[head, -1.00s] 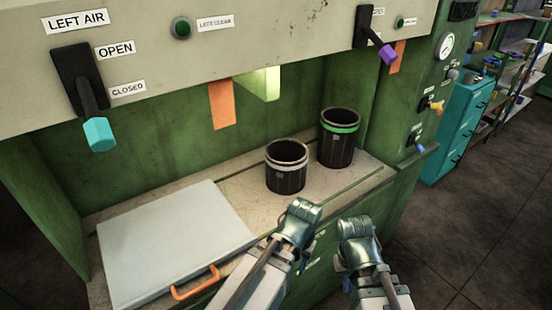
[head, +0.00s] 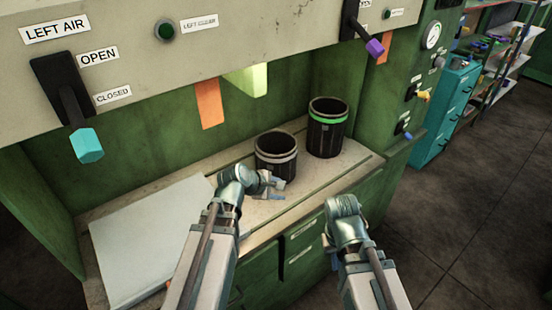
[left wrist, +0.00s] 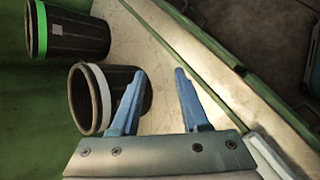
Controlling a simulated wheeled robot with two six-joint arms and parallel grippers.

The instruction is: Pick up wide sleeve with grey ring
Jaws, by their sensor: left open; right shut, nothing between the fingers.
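The sleeve with the grey ring (head: 276,150) is a dark, wide, open-topped cylinder standing upright on the pale counter. It also shows in the left wrist view (left wrist: 92,100). My left gripper (head: 276,187) is open just in front of it, fingers toward its lower part. In the left wrist view, one finger of my left gripper (left wrist: 158,85) overlaps the sleeve's edge, and bare counter shows between the fingers. I cannot tell whether it touches. My right gripper (head: 334,260) is low at the front, shut and empty, its fingers mostly hidden by my arm.
A dark sleeve with a green ring (head: 327,128) stands behind and right of the grey-ringed one. A flat pale panel (head: 150,240) lies on the counter at left. The green hood wall (head: 150,150) is behind, and an orange tab (head: 209,103) hangs above.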

